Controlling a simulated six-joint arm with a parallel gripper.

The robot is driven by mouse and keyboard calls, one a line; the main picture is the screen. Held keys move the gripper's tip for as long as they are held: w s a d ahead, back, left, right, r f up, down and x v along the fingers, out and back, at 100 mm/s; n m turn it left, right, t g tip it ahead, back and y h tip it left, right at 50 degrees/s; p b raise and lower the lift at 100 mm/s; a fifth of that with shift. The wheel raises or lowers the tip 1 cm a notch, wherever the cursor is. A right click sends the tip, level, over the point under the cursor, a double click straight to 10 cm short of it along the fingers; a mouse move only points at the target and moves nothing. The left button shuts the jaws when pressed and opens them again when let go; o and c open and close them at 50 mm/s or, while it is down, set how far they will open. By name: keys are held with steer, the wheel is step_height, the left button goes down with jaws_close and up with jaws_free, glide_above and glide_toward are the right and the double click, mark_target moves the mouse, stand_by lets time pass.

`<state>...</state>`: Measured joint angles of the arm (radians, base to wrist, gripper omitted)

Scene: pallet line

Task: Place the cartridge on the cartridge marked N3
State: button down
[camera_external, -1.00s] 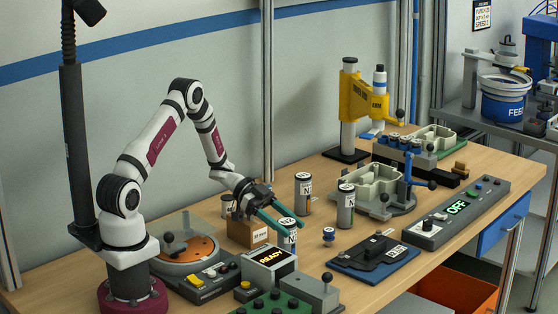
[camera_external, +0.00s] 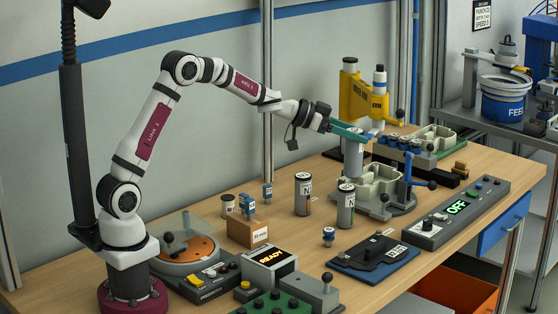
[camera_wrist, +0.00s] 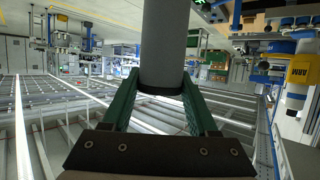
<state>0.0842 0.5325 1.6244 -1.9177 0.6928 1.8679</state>
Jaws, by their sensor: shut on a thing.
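My gripper (camera_external: 358,133) is shut on a grey cartridge (camera_external: 353,157), upright in the air near the grey casting fixture. In the wrist view the cartridge (camera_wrist: 165,45) is a grey cylinder with a dark band, between the green fingers (camera_wrist: 160,110). Two other grey cartridges with dark tops and white labels stand upright on the table: one at the left (camera_external: 303,196), one nearer the front (camera_external: 346,207). Each label shows an "N", but its number is too small to read. Both stand clear of the held cartridge.
The casting fixture (camera_external: 385,205) and yellow press (camera_external: 352,100) stand close to my gripper.

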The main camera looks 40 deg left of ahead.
mark_target(361, 130)
steer(key=shift+w+d+r+n+t+y, duration=0.2)
steer(key=shift+w+r+n+t+y, duration=0.15)
steer(key=shift+r, duration=0.3)
steer(key=shift+w+d+r+n+t+y, duration=0.15)
steer(key=shift+w+r+n+y, duration=0.1)
steer(key=shift+w+r+y, duration=0.25)
steer(key=w+a+f, duration=0.7)
steer(key=a+f, duration=0.2)
steer(key=f, duration=0.1)
steer(key=shift+f, duration=0.3)
steer(key=shift+w, duration=0.1)
steer(key=shift+c, duration=0.8)
jaws_free()
steer(key=shift+f, duration=0.1)
